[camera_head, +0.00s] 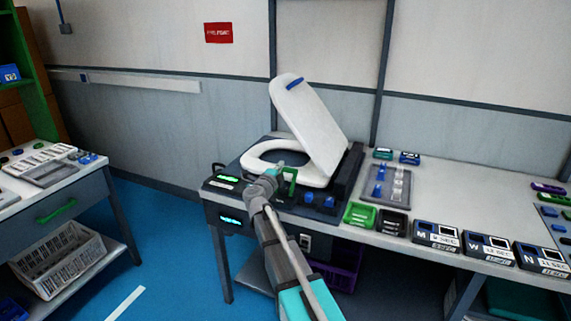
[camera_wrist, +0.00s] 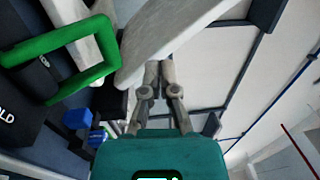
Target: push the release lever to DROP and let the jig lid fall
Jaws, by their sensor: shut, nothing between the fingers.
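The white jig lid (camera_head: 310,125) stands raised and tilted on the dark test jig (camera_head: 345,180), above the white seat ring (camera_head: 262,157). A blue pad shows at its upper edge. The release lever, a green loop (camera_head: 291,181), stands at the jig's front; it is large at the left of the wrist view (camera_wrist: 107,50). Partial lettering "OLD" shows below it there. My gripper (camera_head: 279,168) is at the jig front, just left of the lever. In the wrist view its fingers (camera_wrist: 160,68) are together and empty, beside the loop and near the pale lid (camera_wrist: 165,35). Contact cannot be told.
Blue buttons (camera_head: 309,197) sit on the jig front, right of the lever. Green (camera_head: 360,215) and black trays, a grey fixture tray (camera_head: 386,185) and several labelled boxes stand on the bench to the right. A side table (camera_head: 60,190) stands left, with blue floor between.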

